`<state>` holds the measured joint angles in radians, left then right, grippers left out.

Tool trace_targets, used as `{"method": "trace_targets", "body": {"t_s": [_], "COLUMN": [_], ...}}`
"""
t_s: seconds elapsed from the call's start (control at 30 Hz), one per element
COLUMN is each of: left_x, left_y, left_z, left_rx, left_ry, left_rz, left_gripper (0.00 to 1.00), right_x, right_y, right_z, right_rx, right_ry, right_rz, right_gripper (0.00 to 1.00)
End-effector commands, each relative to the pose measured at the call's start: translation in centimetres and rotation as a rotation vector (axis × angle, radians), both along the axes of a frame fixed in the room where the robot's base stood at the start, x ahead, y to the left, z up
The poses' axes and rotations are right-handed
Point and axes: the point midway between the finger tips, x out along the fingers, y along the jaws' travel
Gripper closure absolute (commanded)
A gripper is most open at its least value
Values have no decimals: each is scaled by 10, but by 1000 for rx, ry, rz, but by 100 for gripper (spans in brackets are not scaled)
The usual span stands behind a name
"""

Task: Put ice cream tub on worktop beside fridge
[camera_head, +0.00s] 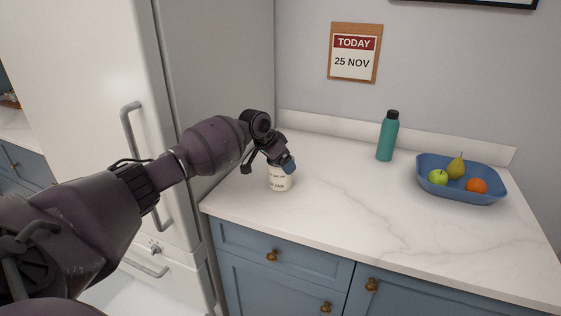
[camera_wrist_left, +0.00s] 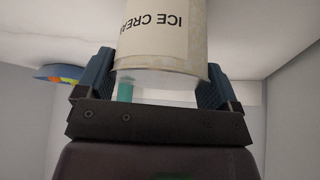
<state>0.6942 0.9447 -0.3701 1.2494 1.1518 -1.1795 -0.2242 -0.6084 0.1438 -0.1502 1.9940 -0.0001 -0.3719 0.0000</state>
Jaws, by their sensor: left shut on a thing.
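The ice cream tub (camera_head: 279,179) is a small cream-white tub with dark lettering, upright at the left part of the worktop (camera_head: 310,215), close to the fridge (camera_head: 105,110). In the head view I cannot tell whether its base touches the worktop. My left gripper (camera_head: 277,164) is shut on the tub from above. In the left wrist view the tub (camera_wrist_left: 165,35), with "ICE CREAM" upside down, sits between the two blue fingers of the left gripper (camera_wrist_left: 158,80). My right gripper is not in view.
A teal bottle (camera_head: 387,138) stands near the back wall. A blue tray (camera_head: 462,193) with a green apple, a pear and an orange is to the right. The worktop between the tub and the tray is clear. The fridge side rises at the left.

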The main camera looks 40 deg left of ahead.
Motion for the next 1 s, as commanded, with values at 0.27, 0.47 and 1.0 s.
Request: {"method": "trace_targets", "body": {"t_s": [0.27,0.47,1.0], "left_x": [0,0,-29], "left_y": [0,0,11], "left_z": [-1,-1,57], "left_rx": [0,0,0], "left_ry": [0,0,-1], "left_rz": [0,0,0], "left_gripper": [0,0,0], "right_x": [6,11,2], "right_y": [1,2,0], "right_z": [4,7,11], "right_rx": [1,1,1], "right_ry": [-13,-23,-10], "right_rz": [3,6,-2], "right_gripper": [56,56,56]}}
